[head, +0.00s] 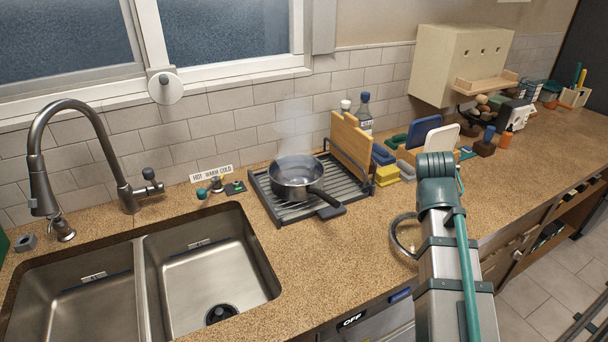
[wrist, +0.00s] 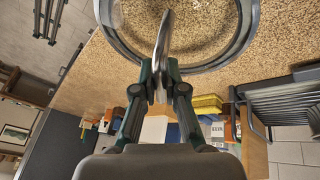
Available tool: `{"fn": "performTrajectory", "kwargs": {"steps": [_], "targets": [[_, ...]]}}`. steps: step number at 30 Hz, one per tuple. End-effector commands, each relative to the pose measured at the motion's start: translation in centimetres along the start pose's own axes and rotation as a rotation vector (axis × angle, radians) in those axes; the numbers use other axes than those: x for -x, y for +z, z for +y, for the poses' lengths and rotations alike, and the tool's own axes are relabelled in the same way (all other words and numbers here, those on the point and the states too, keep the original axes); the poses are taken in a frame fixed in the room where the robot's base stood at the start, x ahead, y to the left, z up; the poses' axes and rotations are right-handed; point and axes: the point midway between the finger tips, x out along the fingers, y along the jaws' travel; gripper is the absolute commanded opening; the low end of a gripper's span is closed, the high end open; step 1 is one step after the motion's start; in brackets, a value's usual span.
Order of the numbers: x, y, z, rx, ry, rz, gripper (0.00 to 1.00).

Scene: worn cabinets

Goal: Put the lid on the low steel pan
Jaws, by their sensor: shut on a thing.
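The low steel pan (head: 297,176) stands upright on a dark slatted rack, its dark handle pointing toward the front right. It is uncovered, with faint steam above it. My gripper (wrist: 160,78) is shut on the metal handle of the lid, a clear round disc with a grey rim (wrist: 218,62). In the head view part of the lid's rim (head: 397,240) shows left of my arm, over the counter right of the pan. My arm hides the rest of the lid and my fingers there. I cannot tell whether the lid touches the counter.
The dark rack (head: 278,208) also holds upright wooden boards (head: 352,146). Yellow sponges (head: 387,175) and blue blocks stand right of it. A double sink (head: 205,275) lies at the left. The counter between rack and lid is clear.

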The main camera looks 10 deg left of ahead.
Motion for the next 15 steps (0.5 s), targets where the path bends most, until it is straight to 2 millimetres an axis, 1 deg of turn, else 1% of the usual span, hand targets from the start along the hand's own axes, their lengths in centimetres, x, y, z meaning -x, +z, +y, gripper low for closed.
{"fn": "performTrajectory", "kwargs": {"steps": [8,11,15], "targets": [[0.4,-0.2,0.1,0.0,0.0,0.0,0.0],[1.1,-0.5,0.2,0.0,0.0,0.0,0.0],[2.6,-1.1,0.6,0.0,0.0,0.0,0.0]]}}
